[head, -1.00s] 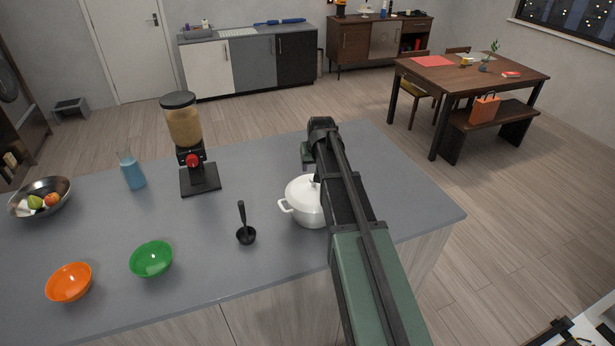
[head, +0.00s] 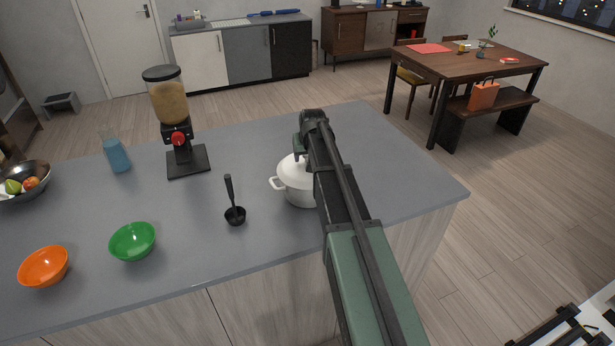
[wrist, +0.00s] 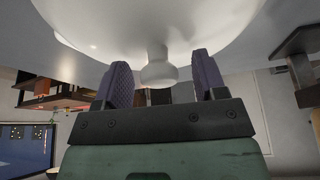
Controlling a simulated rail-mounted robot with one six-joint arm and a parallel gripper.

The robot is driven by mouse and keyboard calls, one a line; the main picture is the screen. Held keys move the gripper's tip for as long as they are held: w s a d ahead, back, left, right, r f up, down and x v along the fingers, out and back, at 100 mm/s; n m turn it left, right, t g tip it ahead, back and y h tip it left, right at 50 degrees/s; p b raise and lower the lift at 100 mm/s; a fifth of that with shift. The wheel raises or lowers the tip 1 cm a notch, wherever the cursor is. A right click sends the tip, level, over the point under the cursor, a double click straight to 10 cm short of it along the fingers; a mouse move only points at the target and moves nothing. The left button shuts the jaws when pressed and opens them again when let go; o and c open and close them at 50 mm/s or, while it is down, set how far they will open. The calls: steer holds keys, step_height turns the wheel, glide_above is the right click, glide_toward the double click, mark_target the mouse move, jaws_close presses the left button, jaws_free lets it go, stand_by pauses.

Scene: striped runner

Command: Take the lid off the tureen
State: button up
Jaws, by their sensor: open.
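The white tureen (head: 299,197) stands on the grey counter, partly hidden behind my arm in the head view. Its white lid (head: 289,170) is on it, and one side handle shows at the left. In the wrist view the lid (wrist: 105,22) fills the top of the picture, with its round white knob (wrist: 158,72) in the middle. My gripper (wrist: 162,62) is open, with one purple finger on each side of the knob. Gaps show between the knob and both fingers. In the head view my arm hides the knob and fingertips.
On the counter (head: 260,246), a black ladle (head: 234,215) lies left of the tureen. A green bowl (head: 132,242), orange bowl (head: 43,267), dispenser (head: 168,100), blue bottle (head: 116,155) and fruit bowl (head: 35,193) are farther left. The counter right of my arm is clear.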

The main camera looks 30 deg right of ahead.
jaws_close()
stand_by(0.3)
